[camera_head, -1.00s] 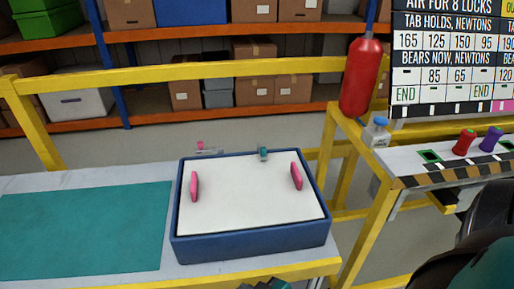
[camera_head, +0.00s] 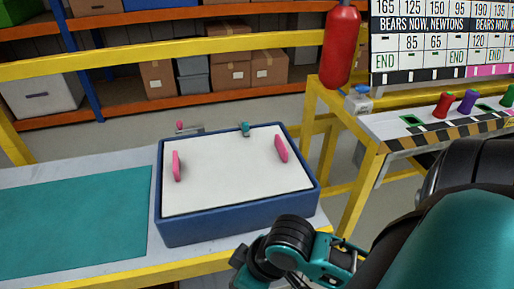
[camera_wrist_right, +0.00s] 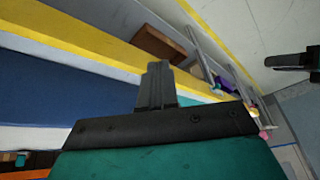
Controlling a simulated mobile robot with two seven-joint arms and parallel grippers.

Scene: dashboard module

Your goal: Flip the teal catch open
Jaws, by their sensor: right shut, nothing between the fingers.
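A small teal catch (camera_head: 245,129) stands at the back edge of a blue box (camera_head: 240,218) with a white top (camera_head: 230,175). Whether the catch is open or closed cannot be told at this size. Two pink handles (camera_head: 177,166) (camera_head: 281,149) stand on the white top. My right arm reaches in from the lower right, in front of the box's near right corner and apart from the catch. My right gripper (camera_wrist_right: 157,82) is shut and empty in the right wrist view, where the catch does not show. My left gripper is out of view.
A pink-topped grey fitting (camera_head: 184,128) is behind the box's back left. A teal mat (camera_head: 70,222) lies left on the bench. A red cylinder (camera_head: 341,45) stands on the yellow frame at right, beside a bench with red and purple pieces (camera_head: 468,101). A yellow rail crosses behind.

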